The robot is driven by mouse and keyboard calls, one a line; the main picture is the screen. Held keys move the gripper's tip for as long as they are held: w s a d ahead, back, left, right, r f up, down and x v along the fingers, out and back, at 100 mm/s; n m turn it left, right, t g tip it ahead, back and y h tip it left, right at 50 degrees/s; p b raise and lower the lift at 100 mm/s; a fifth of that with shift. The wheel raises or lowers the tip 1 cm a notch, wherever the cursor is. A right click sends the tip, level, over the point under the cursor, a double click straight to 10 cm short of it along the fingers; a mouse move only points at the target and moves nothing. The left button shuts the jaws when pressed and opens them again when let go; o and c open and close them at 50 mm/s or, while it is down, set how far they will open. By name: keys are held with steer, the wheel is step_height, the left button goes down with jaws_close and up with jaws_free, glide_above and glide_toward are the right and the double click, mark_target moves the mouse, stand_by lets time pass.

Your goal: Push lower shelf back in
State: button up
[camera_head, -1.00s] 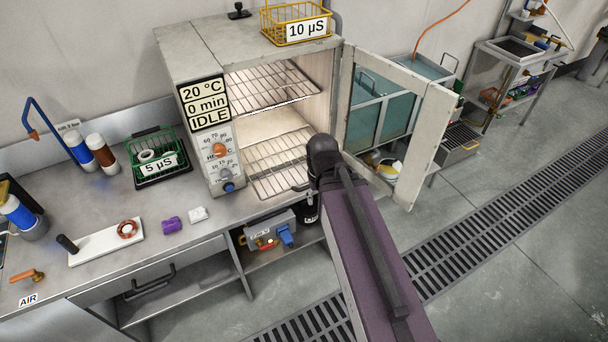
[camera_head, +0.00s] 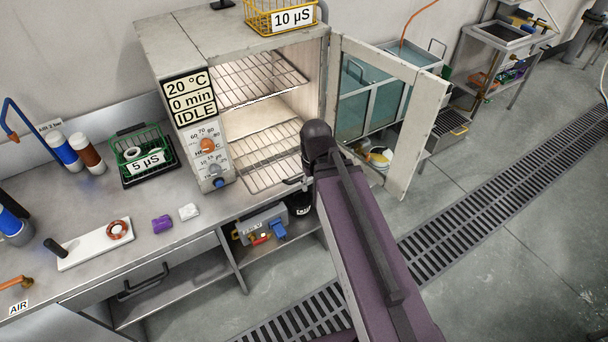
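The oven (camera_head: 180,45) stands on the bench with its door (camera_head: 425,130) swung wide open to the right. Inside, the upper wire shelf (camera_head: 255,78) sits high in the chamber. The lower wire shelf (camera_head: 262,160) lies near the chamber floor, and its front part sticks out past the opening over the bench. My dark arm reaches up from the bottom and covers the shelf's right front corner. A small grey part of my gripper (camera_head: 293,181) shows beside that corner. The rest of it is hidden behind my arm, so opening and contact cannot be told.
A yellow basket (camera_head: 283,30) labelled 10 µS sits on the oven. A green basket (camera_head: 130,172) labelled 5 µS, bottles, a purple piece (camera_head: 161,224) and a white tray (camera_head: 92,247) occupy the bench left. A grey box (camera_head: 262,222) sits on the under-shelf.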

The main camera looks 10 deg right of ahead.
steer(key=w+d+n+t, duration=0.1)
steer(key=w+n, duration=1.1)
steer(key=n, duration=0.8)
steer(key=shift+r+t+y, duration=0.15)
steer(key=shift+t+y, duration=0.15)
steer(key=shift+t, duration=0.1)
steer(key=shift+w+d, duration=0.1)
steer(key=w+f+b, duration=0.1)
steer(key=f+b, duration=0.8)
steer(key=w+a+f+b, duration=0.1)
steer(key=f+b, duration=0.3)
steer(key=shift+w+f, duration=0.25)
steer(key=shift+w, duration=0.05)
steer(key=shift+b, duration=0.3)
